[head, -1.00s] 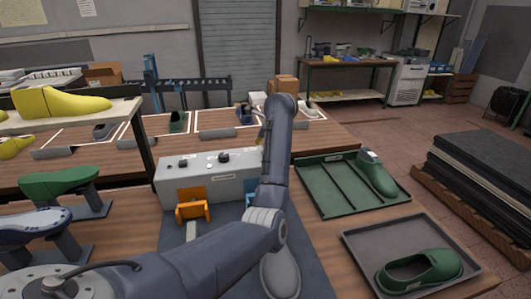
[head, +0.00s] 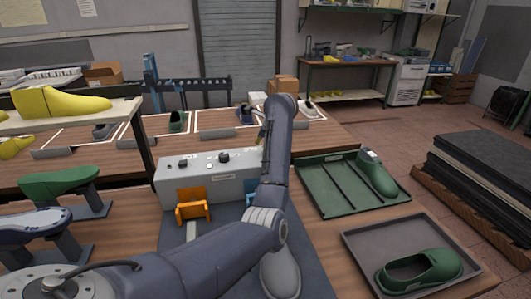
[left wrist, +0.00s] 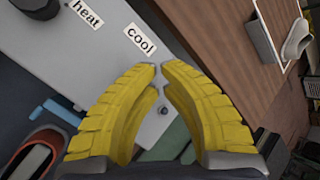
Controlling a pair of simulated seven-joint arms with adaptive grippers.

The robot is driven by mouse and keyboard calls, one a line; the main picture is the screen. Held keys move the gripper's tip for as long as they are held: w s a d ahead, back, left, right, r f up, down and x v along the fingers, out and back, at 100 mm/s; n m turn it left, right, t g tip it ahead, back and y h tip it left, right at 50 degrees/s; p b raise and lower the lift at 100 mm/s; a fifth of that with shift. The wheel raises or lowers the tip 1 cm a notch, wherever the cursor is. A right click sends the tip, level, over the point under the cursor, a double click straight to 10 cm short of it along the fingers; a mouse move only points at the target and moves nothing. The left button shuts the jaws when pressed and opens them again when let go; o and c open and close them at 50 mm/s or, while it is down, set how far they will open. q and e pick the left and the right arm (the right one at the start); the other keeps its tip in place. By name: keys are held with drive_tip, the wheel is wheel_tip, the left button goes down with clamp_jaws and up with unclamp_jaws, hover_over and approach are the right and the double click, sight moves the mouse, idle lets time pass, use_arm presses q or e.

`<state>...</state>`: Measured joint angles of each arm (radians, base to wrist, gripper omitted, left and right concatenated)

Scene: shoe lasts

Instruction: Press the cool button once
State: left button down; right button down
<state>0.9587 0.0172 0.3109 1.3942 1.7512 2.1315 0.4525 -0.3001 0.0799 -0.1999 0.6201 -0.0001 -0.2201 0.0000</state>
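The grey machine box (head: 210,187) stands on the bench, with dark knobs on its top. In the left wrist view its top carries a "cool" label (left wrist: 141,38) and a "heat" label (left wrist: 87,12). My left gripper (left wrist: 160,68) has yellow fingers with tips together just beside the "cool" label, over the box top. No object shows between the tips. A small round metal piece (left wrist: 163,110) shows between the fingers; I cannot tell whether it is the cool button. In the head view my left arm hides that end of the box. My right gripper is not in view.
An orange holder (head: 192,206) is at the box's front. A green tray (head: 325,188) with a green last and a grey tray (head: 365,258) with a green shoe lie to the right. A shelf with a yellow last (head: 62,103) stands left.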

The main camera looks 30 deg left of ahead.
use_arm(q)
drive_tip(key=shift+f, duration=1)
idle(1.0)
drive_tip(key=shift+r, duration=1)
drive_tip(key=shift+r, duration=0.1)
wheel_tip(320, 180, up, 5)
drive_tip(key=shift+f, duration=0.1)
idle(0.5)
drive_tip(key=shift+a, duration=0.1)
idle(0.5)
